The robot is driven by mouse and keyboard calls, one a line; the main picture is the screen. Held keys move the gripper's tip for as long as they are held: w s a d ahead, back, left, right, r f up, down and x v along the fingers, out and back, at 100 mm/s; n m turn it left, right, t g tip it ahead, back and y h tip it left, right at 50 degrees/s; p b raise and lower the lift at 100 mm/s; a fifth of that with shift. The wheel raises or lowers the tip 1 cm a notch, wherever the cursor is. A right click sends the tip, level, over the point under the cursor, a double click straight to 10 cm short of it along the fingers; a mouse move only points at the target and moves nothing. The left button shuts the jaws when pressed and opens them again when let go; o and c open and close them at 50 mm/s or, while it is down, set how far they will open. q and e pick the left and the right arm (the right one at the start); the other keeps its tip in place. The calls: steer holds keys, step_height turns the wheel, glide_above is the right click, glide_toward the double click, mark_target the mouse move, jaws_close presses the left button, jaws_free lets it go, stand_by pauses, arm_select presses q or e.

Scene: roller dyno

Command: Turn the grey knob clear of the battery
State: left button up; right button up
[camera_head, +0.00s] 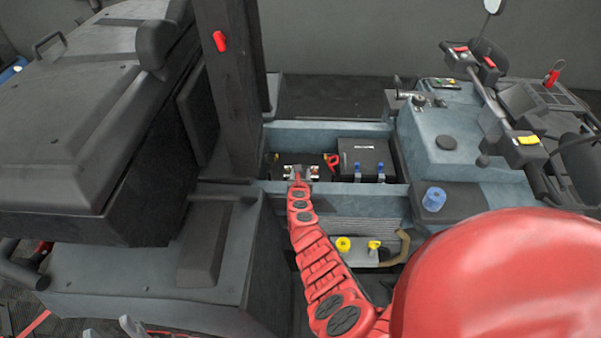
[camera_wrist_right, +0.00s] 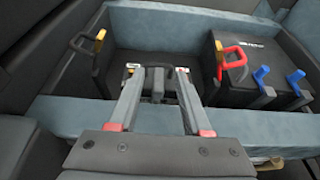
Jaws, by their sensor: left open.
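In the right wrist view a small dark grey part (camera_wrist_right: 158,84), probably the knob, stands between the fingers of my right gripper (camera_wrist_right: 158,74). These fingers are spread and reach down over the bay; I cannot tell whether they touch the part.
A black box (camera_head: 365,158) with blue clips stands right of the fingers. A red-handled cable loop (camera_wrist_right: 233,57) and a yellow-tipped dark loop (camera_wrist_right: 87,40) flank the space. The blue-grey front wall (camera_wrist_right: 265,128) of the bay runs below. A dark post (camera_head: 228,90) rises at left.

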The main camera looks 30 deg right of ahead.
jaws_close()
